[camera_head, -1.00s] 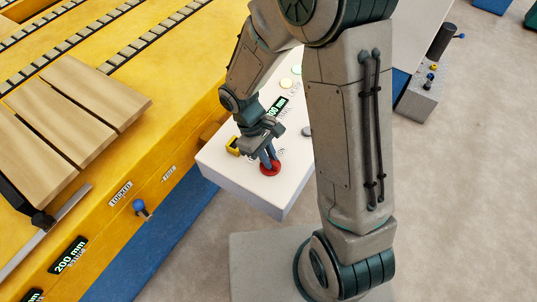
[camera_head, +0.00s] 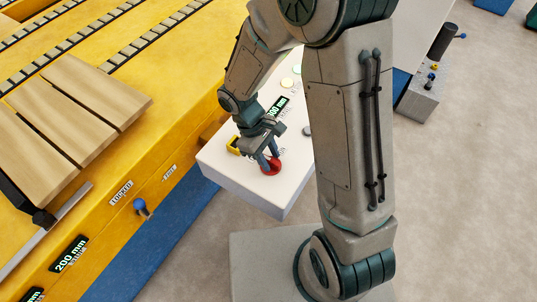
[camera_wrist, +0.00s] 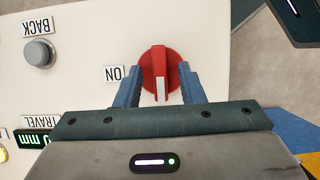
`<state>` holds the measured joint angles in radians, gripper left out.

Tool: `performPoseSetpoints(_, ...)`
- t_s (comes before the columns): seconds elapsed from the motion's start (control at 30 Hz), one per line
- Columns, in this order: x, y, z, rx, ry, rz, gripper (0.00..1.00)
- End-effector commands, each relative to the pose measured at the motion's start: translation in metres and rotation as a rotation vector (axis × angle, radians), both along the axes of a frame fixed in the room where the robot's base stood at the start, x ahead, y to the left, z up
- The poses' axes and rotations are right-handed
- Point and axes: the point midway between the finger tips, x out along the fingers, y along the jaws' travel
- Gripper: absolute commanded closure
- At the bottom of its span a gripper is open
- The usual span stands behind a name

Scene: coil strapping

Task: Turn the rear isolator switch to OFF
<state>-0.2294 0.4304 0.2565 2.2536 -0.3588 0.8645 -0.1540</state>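The isolator switch is a red round knob with a raised red handle (camera_wrist: 158,66) on a white panel. In the wrist view the handle stands vertical, its white-marked end pointing down toward my gripper's body. An ON label (camera_wrist: 113,73) sits on the panel left of the knob. My gripper (camera_wrist: 159,88) is open, with one blue finger on each side of the handle and gaps between. In the head view my gripper (camera_head: 268,160) is over the red switch (camera_head: 271,168) at the panel's near end. Any label below the knob is hidden by my gripper.
The white console (camera_head: 285,195) also carries a grey BACK button (camera_wrist: 39,53) and a green display (camera_wrist: 33,139), which reads upside down in the wrist view. A yellow machine bed (camera_head: 100,185) with wooden boards (camera_head: 80,100) lies left. A grey box with small controls (camera_head: 420,95) stands right.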

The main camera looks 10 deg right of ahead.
Motion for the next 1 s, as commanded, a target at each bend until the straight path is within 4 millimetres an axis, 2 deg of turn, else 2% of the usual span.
performPoseSetpoints(0.17, 0.002, 0.001, 0.005, 0.000, -0.002, -0.001, 0.65)
performPoseSetpoints(0.27, 0.005, 0.006, 0.018, 0.001, -0.004, 0.000, 0.65)
performPoseSetpoints(0.7, 0.027, 0.035, 0.106, 0.002, -0.003, 0.000, 0.65)
performPoseSetpoints(0.83, 0.030, 0.040, 0.120, 0.001, -0.002, 0.000, 0.65)
performPoseSetpoints(1.0, 0.032, 0.043, 0.128, 0.001, -0.001, 0.000, 0.65)
